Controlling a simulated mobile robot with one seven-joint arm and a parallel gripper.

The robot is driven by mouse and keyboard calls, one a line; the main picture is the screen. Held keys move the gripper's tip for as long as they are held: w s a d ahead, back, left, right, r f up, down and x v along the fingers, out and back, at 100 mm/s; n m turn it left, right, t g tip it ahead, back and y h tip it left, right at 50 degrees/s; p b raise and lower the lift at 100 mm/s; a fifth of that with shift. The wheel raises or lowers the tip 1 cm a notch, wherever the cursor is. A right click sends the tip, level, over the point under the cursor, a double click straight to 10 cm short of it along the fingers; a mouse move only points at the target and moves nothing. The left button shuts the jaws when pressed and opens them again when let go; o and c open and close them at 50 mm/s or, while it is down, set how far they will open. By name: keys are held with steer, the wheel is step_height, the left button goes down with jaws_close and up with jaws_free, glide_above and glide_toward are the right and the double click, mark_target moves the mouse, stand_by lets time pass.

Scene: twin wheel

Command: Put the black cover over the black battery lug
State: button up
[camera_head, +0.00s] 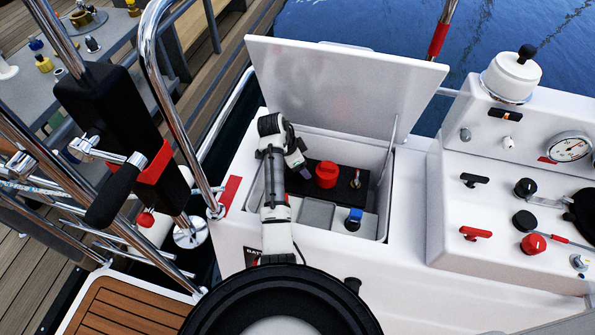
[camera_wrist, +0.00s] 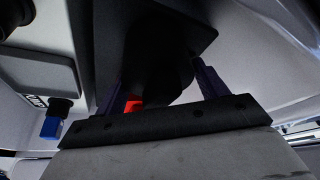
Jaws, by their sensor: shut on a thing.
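My gripper (camera_head: 304,172) reaches down into the open white locker at its left side. In the wrist view its two purplish fingers (camera_wrist: 160,82) stand on either side of a dark, rounded black piece, which looks like the black cover (camera_wrist: 160,62). The fingers are shut on it. In the head view the cover cannot be made out. A black battery (camera_head: 343,188) lies in the locker, with a red cap (camera_head: 326,174) on top and a small brass-coloured post (camera_head: 355,180) to its right. I cannot make out the black battery lug; the gripper may hide it.
The locker's raised lid (camera_head: 345,85) stands behind my arm, with a thin stay at right. A blue knob (camera_head: 353,219) and a grey panel (camera_head: 316,214) are in front of the battery. A chrome rail (camera_head: 165,100) rises at left. A control console (camera_head: 500,190) is at right.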

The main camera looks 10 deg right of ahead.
steer(key=shift+r, duration=0.1)
stand_by(0.5)
steer(key=shift+r+p, duration=2.25)
steer(key=shift+r, duration=0.1)
steer(key=shift+r, duration=0.1)
steer(key=shift+r+p, duration=0.85)
steer(key=shift+p, duration=0.1)
step_height(320, 180, up, 2)
steer(key=shift+r+p, duration=0.1)
steer(key=shift+p, duration=0.9)
steer(key=shift+f+b, duration=1.85)
steer(key=shift+f, duration=1.2)
steer(key=shift+f, duration=0.1)
steer(key=shift+f+b, duration=0.8)
steer(key=shift+f, duration=0.45)
steer(key=shift+f, duration=0.15)
